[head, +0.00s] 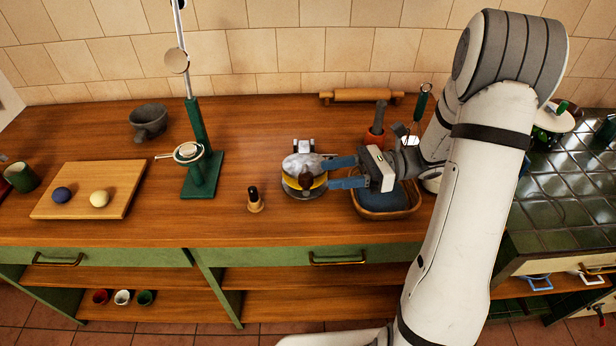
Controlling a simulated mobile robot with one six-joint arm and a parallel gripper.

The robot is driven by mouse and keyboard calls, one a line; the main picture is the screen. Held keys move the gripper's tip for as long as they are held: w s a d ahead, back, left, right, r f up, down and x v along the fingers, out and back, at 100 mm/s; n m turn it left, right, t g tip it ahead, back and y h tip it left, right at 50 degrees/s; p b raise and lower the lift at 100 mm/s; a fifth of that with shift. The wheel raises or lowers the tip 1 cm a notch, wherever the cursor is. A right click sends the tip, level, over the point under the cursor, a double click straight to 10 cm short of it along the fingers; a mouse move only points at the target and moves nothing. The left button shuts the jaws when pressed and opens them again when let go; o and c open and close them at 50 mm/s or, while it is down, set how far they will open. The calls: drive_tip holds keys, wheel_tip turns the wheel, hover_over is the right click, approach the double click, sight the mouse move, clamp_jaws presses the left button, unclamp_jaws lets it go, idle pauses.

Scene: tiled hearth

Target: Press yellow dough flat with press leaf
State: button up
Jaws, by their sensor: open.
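A small press (303,192) stands on the wooden counter near the middle. Yellow dough (290,182) shows as a yellow band between its round base and the grey metal press leaf (300,161), which lies over it. A dark brown knob (306,179) sits at the leaf's near side. My gripper (328,173) points left from the right side, its two blue fingers apart, with their tips at the press's right edge beside the knob. Nothing shows between the fingers. Whether a finger touches the leaf, I cannot tell. Much of the dough is hidden under the leaf.
A basket (386,212) with blue cloth stands under my gripper. A stamp (255,200) and a green stand (203,172) are left of the press. A board (75,207) holds a blue ball and a cream ball. A rolling pin (361,95) lies behind.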

sight(306, 178)
drive_tip(key=a, duration=0.4)
drive_tip(key=s+a+p, duration=0.1)
drive_tip(key=a, duration=0.2)
drive_tip(key=shift+d, duration=0.1)
drive_tip(key=shift+c, duration=0.6)
clamp_jaws()
